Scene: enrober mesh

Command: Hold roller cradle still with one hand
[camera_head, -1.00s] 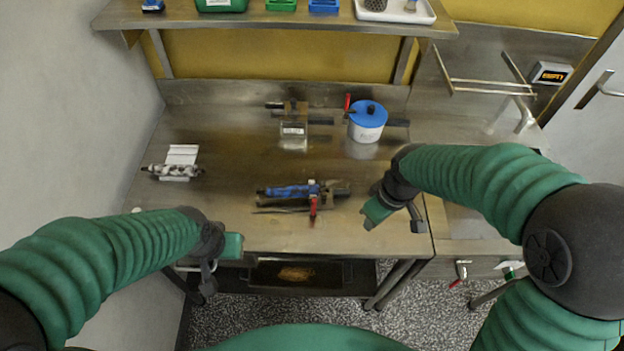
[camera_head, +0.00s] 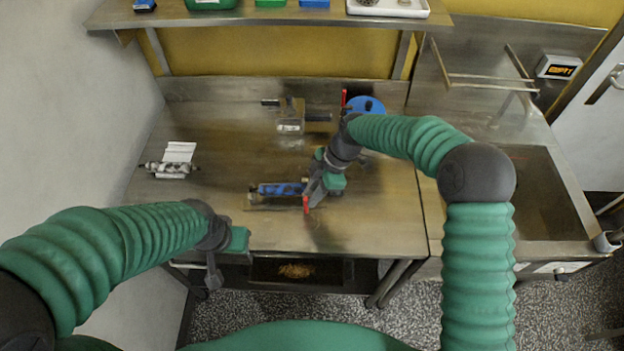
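A cradle with a blue roller (camera_head: 280,189) lies across the middle of the worktable, with a small red handle (camera_head: 306,204) at its right. My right gripper (camera_head: 314,192) is over the right end of this cradle and hides that end. It is angled down and to the left; I cannot tell whether its fingers touch the cradle or how far apart they are. My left gripper (camera_head: 228,248) is at the table's front edge, left of and nearer than the cradle, clear of it. Its finger gap does not show clearly.
A white holder with a roller (camera_head: 172,169) lies at the left. A metal block with a bar (camera_head: 291,115) and a blue-lidded pot (camera_head: 367,105), partly behind my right arm, stand at the back. A sink (camera_head: 535,195) is at the right. The table's front right is bare.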

